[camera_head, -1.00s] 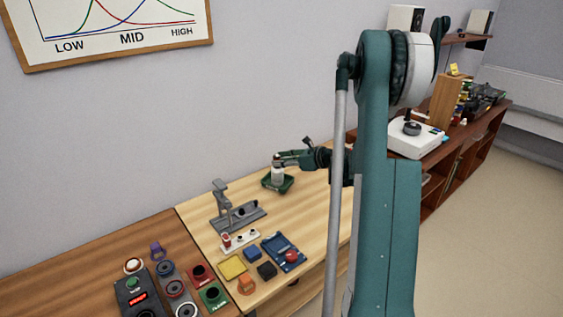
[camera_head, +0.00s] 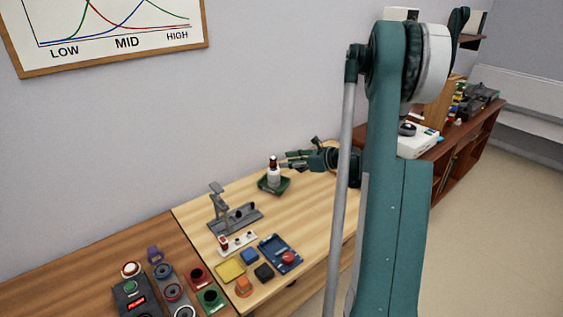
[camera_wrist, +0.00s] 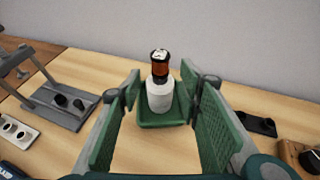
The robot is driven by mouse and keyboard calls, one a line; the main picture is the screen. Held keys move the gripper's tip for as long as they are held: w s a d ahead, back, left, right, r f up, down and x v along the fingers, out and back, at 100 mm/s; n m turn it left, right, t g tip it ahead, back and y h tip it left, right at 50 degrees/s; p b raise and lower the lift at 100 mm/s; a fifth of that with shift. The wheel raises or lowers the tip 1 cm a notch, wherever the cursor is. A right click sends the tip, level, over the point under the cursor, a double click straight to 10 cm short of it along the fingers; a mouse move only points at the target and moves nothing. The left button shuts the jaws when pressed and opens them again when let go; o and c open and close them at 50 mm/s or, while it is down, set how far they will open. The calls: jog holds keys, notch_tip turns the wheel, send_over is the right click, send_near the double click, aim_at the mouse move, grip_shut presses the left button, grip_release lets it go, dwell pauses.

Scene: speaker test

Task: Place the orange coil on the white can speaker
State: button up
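The orange coil (camera_wrist: 159,66), brownish-orange with a dark band and a pale top, stands upright on top of the white can speaker (camera_wrist: 159,97). In the head view the coil (camera_head: 273,162) also sits on the white can (camera_head: 274,176). The can stands in a green tray (camera_wrist: 163,121). My gripper (camera_wrist: 161,84) is open and empty. Its green-padded fingers are spread to either side in the wrist view, with the can and coil beyond them. In the head view my gripper (camera_head: 288,162) is just right of the coil, apart from it as far as I can tell.
A grey stand (camera_head: 236,216) is left of the green tray. A blue tray (camera_head: 281,252) with a red part, a yellow tray (camera_head: 230,270) and small blocks lie nearer the front. A dark control box (camera_head: 136,298) is at front left. Light wood is clear around the green tray.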

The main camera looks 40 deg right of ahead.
jog(key=shift+p+v, duration=0.4)
jog(key=shift+v, duration=2.5)
jog(key=shift+a, duration=0.1)
jog(key=s+a+r+n+g, duration=0.1)
jog(key=s+a+r+n, duration=0.3)
jog(key=a, duration=0.6)
jog(key=w+a+r+n+g+h, duration=0.15)
jog(key=a+n, duration=0.35)
jog(key=a, duration=0.6)
jog(key=s+a+r+n+g+y, duration=0.1)
jog(key=s+a+r+n+g, duration=0.25)
jog(key=a, duration=0.65)
jog(key=s+a+n+h, duration=0.2)
jog(key=s+a+n, duration=0.7)
jog(key=s, duration=0.3)
jog(key=s+a+n+h, duration=0.2)
jog(key=s+a+n, duration=0.7)
jog(key=s+n, duration=0.2)
jog(key=shift+s+a+r+t, duration=0.3)
jog(key=shift+s+a+r, duration=0.1)
jog(key=shift+s, duration=0.15)
